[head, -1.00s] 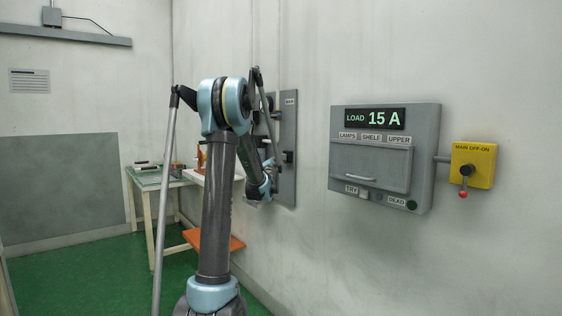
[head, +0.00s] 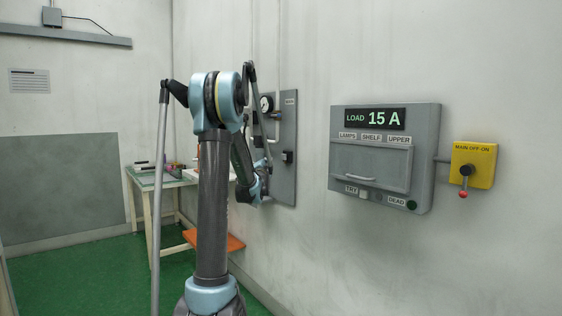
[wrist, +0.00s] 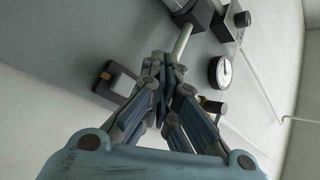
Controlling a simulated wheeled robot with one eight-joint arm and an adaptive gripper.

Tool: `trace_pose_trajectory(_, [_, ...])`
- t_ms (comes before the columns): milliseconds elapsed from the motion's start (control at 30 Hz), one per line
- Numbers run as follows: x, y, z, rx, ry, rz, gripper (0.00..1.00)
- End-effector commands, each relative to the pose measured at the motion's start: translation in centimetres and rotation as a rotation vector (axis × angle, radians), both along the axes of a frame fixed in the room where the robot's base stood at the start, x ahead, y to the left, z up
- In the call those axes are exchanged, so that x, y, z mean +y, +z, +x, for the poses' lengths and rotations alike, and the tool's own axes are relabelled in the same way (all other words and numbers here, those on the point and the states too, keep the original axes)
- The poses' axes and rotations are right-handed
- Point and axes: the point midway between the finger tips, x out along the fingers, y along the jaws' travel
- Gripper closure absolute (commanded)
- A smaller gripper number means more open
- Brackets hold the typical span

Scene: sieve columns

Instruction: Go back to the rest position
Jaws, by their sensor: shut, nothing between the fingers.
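My gripper (wrist: 165,62) is in the middle of the wrist view, its fingers together and nothing held. It points toward a grey wall panel (wrist: 60,30). A pale bar on the panel shows just past the fingertips; I cannot tell whether they touch it. In the head view my arm is folded in front of the same panel (head: 286,110), and the gripper itself is hidden or too small to make out.
The panel carries a round gauge (head: 266,104), also in the wrist view (wrist: 220,72). A bench (head: 158,178) stands behind my arm, with an orange board (head: 235,243) low beside it. A grey box (head: 385,155) and yellow switch (head: 473,165) are on the right wall. Green floor at left is clear.

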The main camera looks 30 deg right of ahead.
Motion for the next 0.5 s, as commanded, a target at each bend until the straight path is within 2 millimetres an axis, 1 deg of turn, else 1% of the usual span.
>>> trace_pose_trajectory(367, [0.0,0.0,0.0,0.000,0.000,0.000,1.00])
trace_pose_trajectory(433, [0.3,0.0,0.1,0.007,0.004,0.001,1.00])
trace_pose_trajectory(500, [1.3,-0.1,0.3,0.030,0.014,0.004,1.00])
